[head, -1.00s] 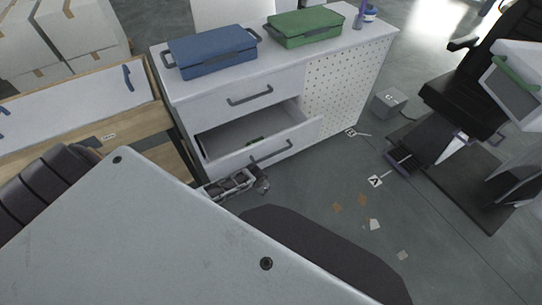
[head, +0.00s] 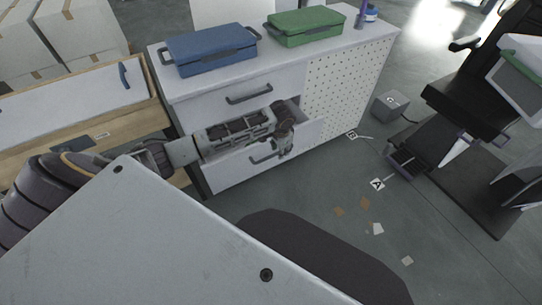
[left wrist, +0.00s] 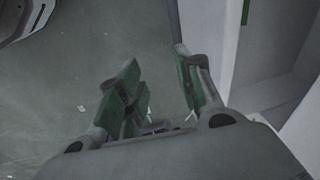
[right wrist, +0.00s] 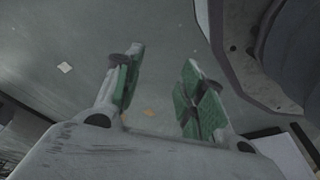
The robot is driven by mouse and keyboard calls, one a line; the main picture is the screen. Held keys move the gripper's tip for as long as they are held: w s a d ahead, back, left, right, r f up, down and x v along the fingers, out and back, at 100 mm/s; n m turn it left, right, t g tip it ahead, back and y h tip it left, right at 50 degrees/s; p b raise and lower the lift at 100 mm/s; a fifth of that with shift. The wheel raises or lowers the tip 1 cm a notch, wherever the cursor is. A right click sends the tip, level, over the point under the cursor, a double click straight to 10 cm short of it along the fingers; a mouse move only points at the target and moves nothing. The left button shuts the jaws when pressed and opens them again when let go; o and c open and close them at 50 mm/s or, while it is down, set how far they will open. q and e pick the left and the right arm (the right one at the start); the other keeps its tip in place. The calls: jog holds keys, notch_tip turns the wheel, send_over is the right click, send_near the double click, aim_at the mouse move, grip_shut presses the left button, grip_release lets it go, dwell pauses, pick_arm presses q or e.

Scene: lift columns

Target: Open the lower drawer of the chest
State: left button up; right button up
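The white chest (head: 185,97) stands at the upper middle of the head view. Its lower drawer (head: 225,174) is pulled out, with its dark handle (head: 262,157) on the front. The upper drawer (head: 215,105) is shut. My left arm reaches across the lower drawer from the left and hides most of its inside. My left gripper (head: 286,146) is over the right part of the drawer front; in the left wrist view (left wrist: 160,90) its fingers are apart and empty, with the drawer at the right. My right gripper (right wrist: 158,90) is open and empty above the floor.
A blue case (head: 212,52) and a green case (head: 304,27) lie on the chest. Floor before the chest is mostly clear.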

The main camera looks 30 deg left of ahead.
aim_at(271, 156)
pick_arm(q)
notch_tip(271, 156, up, 7)
jog(key=s+a+g+y+b, duration=0.1)
jog(key=a, duration=0.1)
jog(key=shift+s+a+m, duration=0.15)
jog(key=shift+m, duration=0.15)
pick_arm(e)
jog(key=shift+w+a, duration=0.3)
jog(key=shift+a, duration=0.15)
pick_arm(q)
jog(key=shift+f, duration=0.2)
pick_arm(e)
jog(key=shift+r, duration=0.1)
